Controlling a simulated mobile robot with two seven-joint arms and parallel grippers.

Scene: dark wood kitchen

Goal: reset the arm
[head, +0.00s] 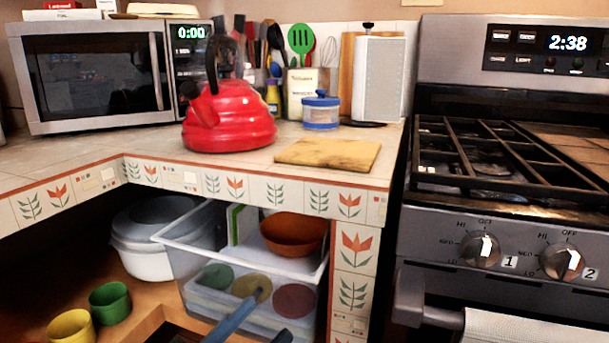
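Only a small part of my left gripper (265,314) shows, low in the head view at the bottom edge. One long blue-grey finger and a dark tip to its right stand apart, with a gap between them. I see nothing held in the gap. The fingers are in front of the lower part of the clear plastic bin (176,270) under the counter. The rest of the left arm is cut off by the frame. My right gripper is not in view.
The tiled counter (75,162) overhangs the open shelf. On it stand a red kettle (230,128), a cutting board (328,153) and a microwave (95,75). The stove (500,225) is right. Green (110,302) and yellow (72,328) cups stand lower left.

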